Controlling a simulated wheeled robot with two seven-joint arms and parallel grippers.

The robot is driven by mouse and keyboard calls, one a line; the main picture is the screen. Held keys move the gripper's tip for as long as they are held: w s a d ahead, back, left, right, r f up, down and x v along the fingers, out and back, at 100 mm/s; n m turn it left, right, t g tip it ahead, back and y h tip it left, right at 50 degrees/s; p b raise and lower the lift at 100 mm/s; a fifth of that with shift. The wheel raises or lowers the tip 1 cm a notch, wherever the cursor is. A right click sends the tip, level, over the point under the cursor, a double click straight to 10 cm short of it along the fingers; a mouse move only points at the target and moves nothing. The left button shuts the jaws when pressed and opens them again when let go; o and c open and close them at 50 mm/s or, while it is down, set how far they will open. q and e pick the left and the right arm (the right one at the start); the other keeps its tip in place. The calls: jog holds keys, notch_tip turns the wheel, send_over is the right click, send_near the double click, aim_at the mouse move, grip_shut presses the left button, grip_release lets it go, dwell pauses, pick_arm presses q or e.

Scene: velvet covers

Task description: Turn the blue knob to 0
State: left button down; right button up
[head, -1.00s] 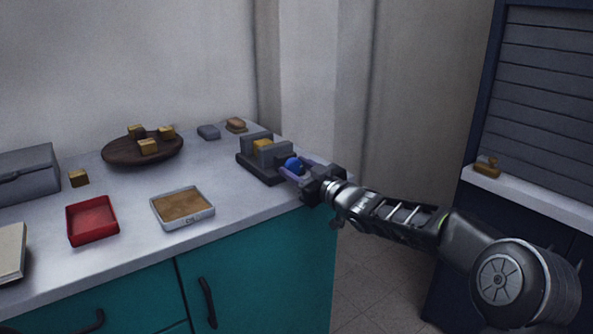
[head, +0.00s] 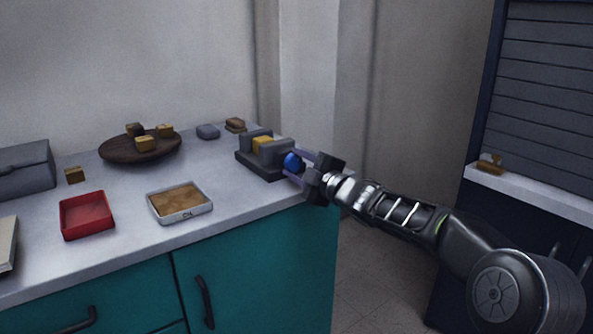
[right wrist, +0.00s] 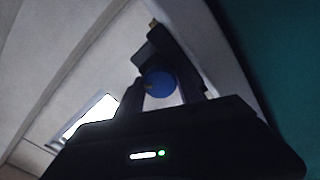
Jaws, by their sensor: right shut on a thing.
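The blue knob (head: 292,162) sits on the right end of a small dark grey vise-like device (head: 262,172), which holds a yellow block (head: 263,145) between its grey jaws. The device stands near the counter's right end. My right gripper (head: 297,167) reaches in from the right and is shut on the blue knob, one finger on each side. In the right wrist view the knob (right wrist: 160,84) shows between the two dark fingers. No number or mark on the knob is readable. My left gripper is not in view.
A red tray (head: 87,229), a sand-coloured tray (head: 180,215) and a brown dish (head: 118,151) with several yellow blocks stand left on the counter (head: 130,262). A grey case (head: 25,172) is at far left. A shuttered cabinet (head: 540,90) stands right.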

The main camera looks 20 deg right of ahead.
jog(key=n+b, duration=0.1)
jog(key=n, duration=0.2)
jog(key=shift+f+n+b, duration=0.15)
jog(key=shift+n+b, duration=0.2)
jog(key=shift+n, duration=0.05)
jog(key=shift+n+b, duration=0.7)
jog(key=shift+n, duration=1.1)
jog(key=o, duration=1.4)
